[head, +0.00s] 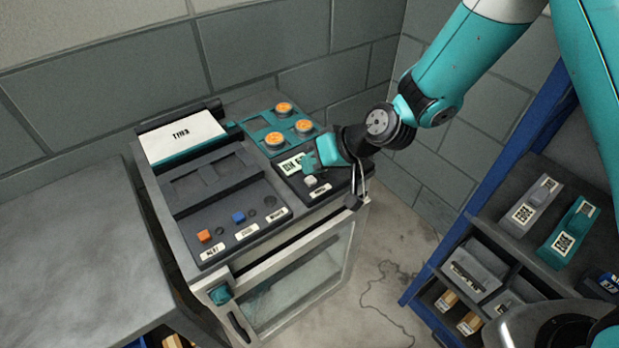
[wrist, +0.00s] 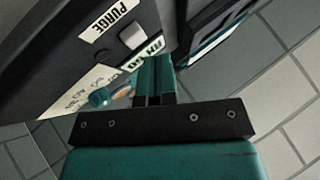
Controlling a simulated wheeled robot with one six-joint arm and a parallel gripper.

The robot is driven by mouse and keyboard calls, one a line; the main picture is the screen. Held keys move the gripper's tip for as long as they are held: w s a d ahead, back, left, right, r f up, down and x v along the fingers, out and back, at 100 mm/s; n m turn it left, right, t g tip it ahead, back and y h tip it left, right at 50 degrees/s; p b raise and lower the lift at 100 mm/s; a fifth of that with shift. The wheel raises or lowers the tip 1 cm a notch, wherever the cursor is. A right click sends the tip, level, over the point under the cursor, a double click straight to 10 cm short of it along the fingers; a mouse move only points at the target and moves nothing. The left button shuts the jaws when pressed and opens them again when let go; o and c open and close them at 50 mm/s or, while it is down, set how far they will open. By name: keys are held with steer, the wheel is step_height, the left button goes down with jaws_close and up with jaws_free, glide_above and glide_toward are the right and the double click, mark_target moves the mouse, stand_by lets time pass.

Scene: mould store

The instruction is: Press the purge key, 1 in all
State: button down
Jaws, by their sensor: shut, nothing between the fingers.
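The purge key is a small whitish square key (head: 311,181) on the dark right-hand panel of the machine. In the wrist view the key (wrist: 131,37) sits beside a white label reading PURGE (wrist: 110,20). My gripper (head: 309,162) is over this panel, just behind the key in the head view. In the wrist view its teal fingers (wrist: 154,62) are together, with nothing between them, and their tips appear close to the key. I cannot tell whether they touch the panel. Whether the key is pressed down does not show clearly.
A pale display (head: 290,165) is partly hidden behind my gripper. Orange-topped round knobs (head: 275,139) stand behind it on a teal plate. Orange (head: 204,236) and blue (head: 238,217) keys are on the front left panel. A shelf rack (head: 512,238) stands right.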

mark_target(313, 178)
stand_by(0.8)
steer(key=shift+f+b, duration=0.45)
steer(key=shift+f+b, duration=0.45)
stand_by(0.5)
steer(key=shift+r, duration=0.1)
steer(key=shift+r+p, duration=0.65)
steer(key=shift+r, duration=0.15)
step_height(313, 178, up, 5)
steer(key=p, duration=0.3)
stand_by(0.9)
